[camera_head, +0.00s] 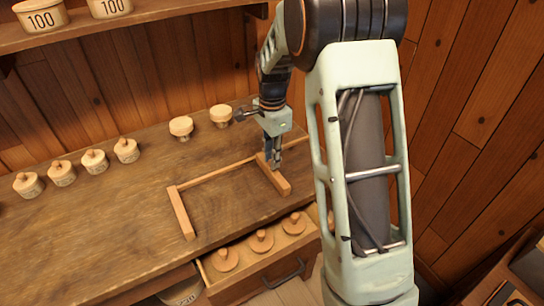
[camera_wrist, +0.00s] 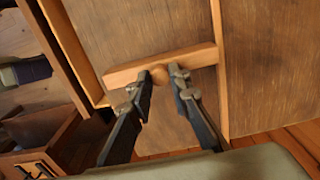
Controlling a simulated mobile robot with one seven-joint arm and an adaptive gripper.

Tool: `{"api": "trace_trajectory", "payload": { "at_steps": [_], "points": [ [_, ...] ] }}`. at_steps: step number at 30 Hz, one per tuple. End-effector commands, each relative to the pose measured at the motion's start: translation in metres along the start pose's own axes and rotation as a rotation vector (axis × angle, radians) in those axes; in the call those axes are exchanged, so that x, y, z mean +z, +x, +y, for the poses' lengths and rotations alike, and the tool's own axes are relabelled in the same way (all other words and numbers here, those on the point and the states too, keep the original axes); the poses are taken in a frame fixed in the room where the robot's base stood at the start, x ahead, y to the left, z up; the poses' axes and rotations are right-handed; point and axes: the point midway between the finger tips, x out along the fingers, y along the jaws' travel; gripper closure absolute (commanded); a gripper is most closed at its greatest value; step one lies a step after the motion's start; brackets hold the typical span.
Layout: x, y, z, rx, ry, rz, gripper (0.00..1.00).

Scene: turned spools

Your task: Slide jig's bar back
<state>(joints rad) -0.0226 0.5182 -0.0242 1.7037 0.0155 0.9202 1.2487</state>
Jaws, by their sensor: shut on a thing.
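The jig on the bench is a thin wooden rail (camera_head: 215,174) with a fixed-looking block (camera_head: 181,213) at its left end and a wooden bar (camera_head: 281,187) near its right end. My gripper (camera_head: 271,160) reaches down onto this right-hand bar. In the wrist view the bar (camera_wrist: 203,57) lies across the picture and meets the rail (camera_wrist: 222,70) at its right end. My gripper (camera_wrist: 168,82) has its two fingers on either side of a round knob (camera_wrist: 160,77) on the bar. The fingers partly hide the knob.
Several lidded wooden pots (camera_head: 95,160) stand along the back and left of the bench (camera_head: 130,210). An open drawer (camera_head: 298,248) with three knobbed pieces juts out below the front edge. A shelf (camera_head: 150,14) hangs above. The bench inside the jig is clear.

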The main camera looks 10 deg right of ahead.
Motion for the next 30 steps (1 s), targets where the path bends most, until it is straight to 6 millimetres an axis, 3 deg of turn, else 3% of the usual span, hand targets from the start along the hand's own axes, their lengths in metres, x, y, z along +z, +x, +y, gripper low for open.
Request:
{"api": "trace_trajectory", "payload": {
  "at_steps": [5,8,21,30],
  "points": [
    [-0.016,-0.001,0.000,0.001,0.003,0.001,1.00],
    [-0.037,-0.001,0.000,0.000,0.004,0.002,1.00],
    [-0.150,-0.002,0.001,0.000,0.005,0.002,1.00],
    [-0.189,-0.001,0.000,-0.001,0.002,0.002,1.00]
  ]
}}
